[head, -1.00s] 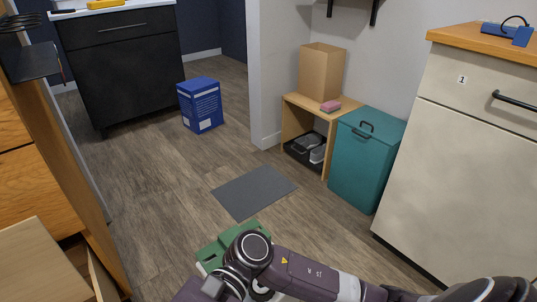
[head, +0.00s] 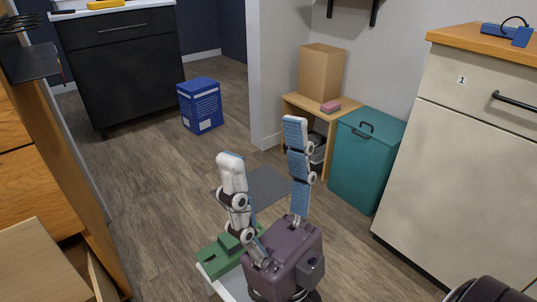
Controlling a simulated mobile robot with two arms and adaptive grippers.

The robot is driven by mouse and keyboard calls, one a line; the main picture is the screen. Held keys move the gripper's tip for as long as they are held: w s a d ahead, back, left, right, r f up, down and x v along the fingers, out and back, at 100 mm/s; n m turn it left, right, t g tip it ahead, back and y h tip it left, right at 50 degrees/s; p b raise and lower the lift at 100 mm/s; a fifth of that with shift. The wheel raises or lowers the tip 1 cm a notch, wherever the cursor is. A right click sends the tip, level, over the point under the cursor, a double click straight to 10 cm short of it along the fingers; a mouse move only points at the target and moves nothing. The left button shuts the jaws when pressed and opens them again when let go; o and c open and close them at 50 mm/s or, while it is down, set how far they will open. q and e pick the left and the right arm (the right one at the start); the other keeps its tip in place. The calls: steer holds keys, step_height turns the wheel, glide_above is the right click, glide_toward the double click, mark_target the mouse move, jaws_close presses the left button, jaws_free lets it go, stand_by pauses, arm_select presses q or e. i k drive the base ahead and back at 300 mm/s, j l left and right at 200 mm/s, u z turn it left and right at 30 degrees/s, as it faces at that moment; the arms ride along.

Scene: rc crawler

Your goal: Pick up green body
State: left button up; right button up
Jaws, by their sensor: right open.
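The green body (head: 221,254) is a blocky green piece on a white surface (head: 232,283) low in the middle of the head view. My right gripper (head: 262,142) stands upright just right of the green body, its fingers spread and pointing up in the picture. It is open and empty. Its purple housing hides the right part of the green body. I cannot tell whether they touch. My left gripper is not in view.
A grey mat (head: 266,187) lies on the wooden floor beyond the gripper. A teal bin (head: 366,165), a wooden bench (head: 331,122) and a pale cabinet (head: 465,160) stand to the right. An open drawer (head: 45,265) juts out at lower left.

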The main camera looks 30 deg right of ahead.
mark_target(227, 249)
steer(key=k, duration=1)
